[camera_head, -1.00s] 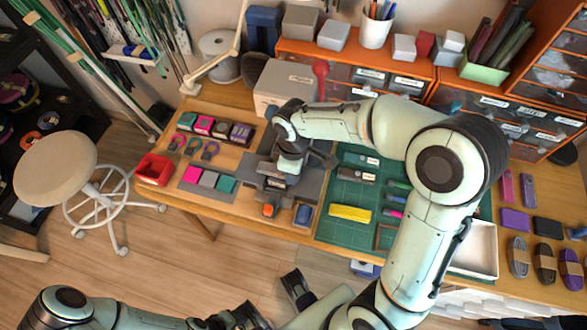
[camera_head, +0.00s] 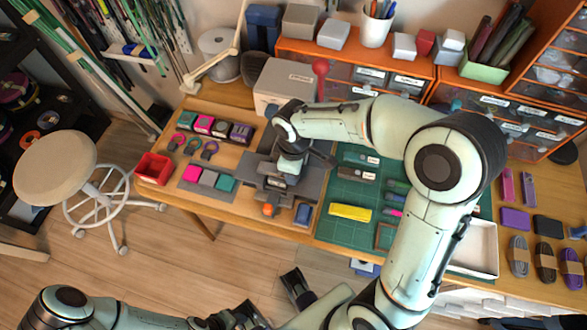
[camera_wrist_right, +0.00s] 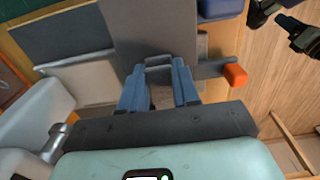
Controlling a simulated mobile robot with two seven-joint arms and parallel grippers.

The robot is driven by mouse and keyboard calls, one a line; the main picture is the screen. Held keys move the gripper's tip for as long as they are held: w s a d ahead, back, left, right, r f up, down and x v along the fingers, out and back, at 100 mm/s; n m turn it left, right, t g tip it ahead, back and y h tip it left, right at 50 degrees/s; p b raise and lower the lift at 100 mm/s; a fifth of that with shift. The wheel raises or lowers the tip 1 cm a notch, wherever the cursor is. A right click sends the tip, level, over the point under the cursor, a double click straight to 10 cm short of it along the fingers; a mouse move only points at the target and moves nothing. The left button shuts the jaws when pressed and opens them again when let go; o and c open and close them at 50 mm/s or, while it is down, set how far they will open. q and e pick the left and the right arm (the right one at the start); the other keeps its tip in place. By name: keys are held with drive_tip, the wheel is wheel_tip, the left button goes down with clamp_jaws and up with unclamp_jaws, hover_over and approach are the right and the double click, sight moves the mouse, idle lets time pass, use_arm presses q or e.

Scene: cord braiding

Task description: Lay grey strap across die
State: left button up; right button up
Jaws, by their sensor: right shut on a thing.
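My right gripper (camera_head: 280,182) points down over the dark grey press area (camera_head: 252,181) at the middle of the bench. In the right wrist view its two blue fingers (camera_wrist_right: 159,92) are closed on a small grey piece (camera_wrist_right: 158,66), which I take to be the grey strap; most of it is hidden. A flat grey plate (camera_wrist_right: 150,25) lies beyond the fingertips. I cannot make out the die's shape under the gripper. My left gripper (camera_head: 297,287) is a dark shape off the bench's front edge, apart from the work; its jaws are unclear.
A red bin (camera_head: 153,169) and colour swatches stand left. A green mat (camera_head: 340,231) with a yellow bar lies right. A light box (camera_head: 285,82) stands behind.

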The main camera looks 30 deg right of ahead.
drive_tip(key=o, duration=1.1)
wheel_tip(320, 180, up, 13)
drive_tip(key=p, duration=0.2)
drive_tip(key=shift+r, duration=0.2)
